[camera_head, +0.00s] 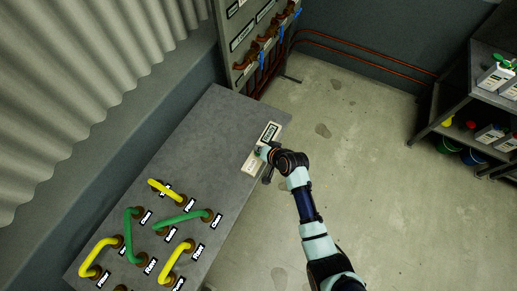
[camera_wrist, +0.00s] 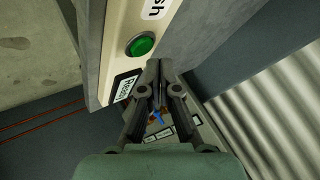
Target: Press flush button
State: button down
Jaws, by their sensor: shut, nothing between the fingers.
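A round green button (camera_wrist: 140,45) sits on a cream control panel (camera_wrist: 107,52) in the wrist view. A label ending in "sh" (camera_wrist: 158,8) is above it in the picture, and another label (camera_wrist: 126,86) is below it. My gripper (camera_wrist: 158,66) is shut and empty, its fingertips just below and right of the button in the picture. They look apart from the button; the depth gap is hard to tell. In the head view, my gripper (camera_head: 262,151) is at the cream panel (camera_head: 249,165) on the grey cabinet's right edge and hides part of it, including the button.
The grey cabinet top (camera_head: 210,130) carries several yellow and green pipe handles (camera_head: 165,190) with labels. A rack with brown valves and blue tags (camera_head: 266,40) stands at the back. A shelf with bottles (camera_head: 470,100) is at the right. The concrete floor (camera_head: 350,120) between is clear.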

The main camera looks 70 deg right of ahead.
jog(key=shift+f, duration=0.45)
jog(key=shift+f+b, duration=0.45)
jog(key=shift+b, duration=0.05)
dwell(0.5)
dwell(0.4)
jog(key=shift+r+p, duration=0.9)
notch_tip(320, 180, up, 5)
jog(key=p, duration=0.5)
jog(key=shift+r, duration=0.1)
